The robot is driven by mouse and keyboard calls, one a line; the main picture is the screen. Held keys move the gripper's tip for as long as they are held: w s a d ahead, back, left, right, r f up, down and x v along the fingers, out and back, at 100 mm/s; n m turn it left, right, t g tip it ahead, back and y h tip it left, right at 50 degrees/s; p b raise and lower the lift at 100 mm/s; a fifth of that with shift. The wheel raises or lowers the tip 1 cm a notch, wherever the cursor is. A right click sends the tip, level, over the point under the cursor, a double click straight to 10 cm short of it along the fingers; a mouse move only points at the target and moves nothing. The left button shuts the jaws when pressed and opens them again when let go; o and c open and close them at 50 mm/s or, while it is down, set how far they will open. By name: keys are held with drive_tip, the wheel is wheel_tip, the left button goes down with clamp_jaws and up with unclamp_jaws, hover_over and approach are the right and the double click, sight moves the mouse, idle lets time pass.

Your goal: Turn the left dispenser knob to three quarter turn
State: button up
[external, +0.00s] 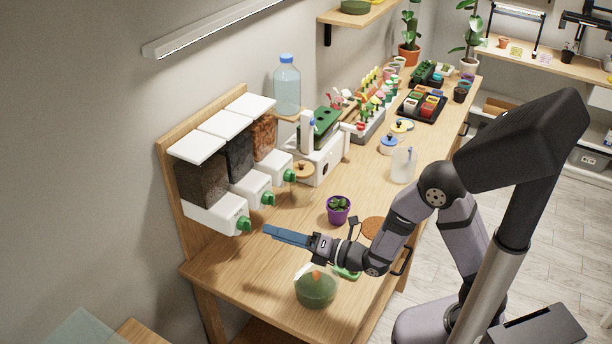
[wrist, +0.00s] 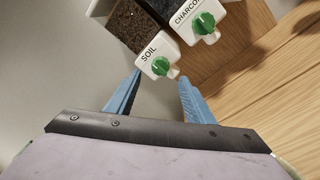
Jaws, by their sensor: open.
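The left dispenser is filled with dark brown soil and has a white spout labelled SOIL. Its green knob (external: 244,224) is on the spout's front; the knob also shows in the wrist view (wrist: 162,66). My gripper (external: 266,231) has blue fingers and is just right of and slightly below that knob in the external view. In the wrist view my gripper (wrist: 157,78) is open, its two fingertips apart on either side below the knob. Nothing is between the fingers. The fingers look apart from the knob, though the exact gap is hard to tell.
The middle dispenser's green knob (external: 268,198), labelled CHARCO... in the wrist view, and the right dispenser's knob (external: 290,175) are close by. A purple plant pot (external: 338,210) and a green bowl (external: 316,290) stand near my arm. The table's front left area is clear.

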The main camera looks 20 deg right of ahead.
sight(246, 225)
drive_tip(key=p+x, duration=0.2)
drive_tip(key=x, duration=0.5)
drive_tip(key=shift+p, duration=0.3)
drive_tip(key=shift+c, duration=0.5)
drive_tip(key=c, duration=0.9)
